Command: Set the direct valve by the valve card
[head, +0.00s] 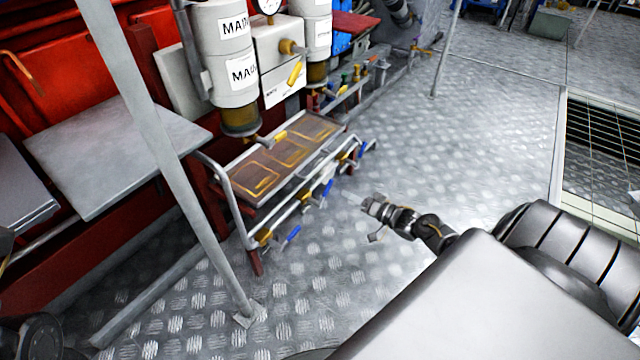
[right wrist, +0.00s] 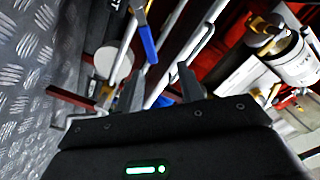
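Several valves with blue lever handles line the front of a low pipe rack; one blue handle (head: 293,234) is near the left end and another (head: 327,188) near the middle. I cannot tell which is the direct valve, and no valve card can be read. My right gripper (head: 372,210) is over the floor to the right of the rack, apart from the valves. In the right wrist view its two fingers (right wrist: 159,88) stand apart with nothing held. A blue handle (right wrist: 148,45) shows beyond them, between the fingertips. My left gripper is not in view.
A tray (head: 283,157) with yellow outlines tops the rack. White cylinders (head: 222,50) with partly readable labels stand behind it, beside a white box (head: 278,50) with yellow handles. A grey post (head: 165,140) rises at the left. The chequered floor (head: 480,130) is open to the right.

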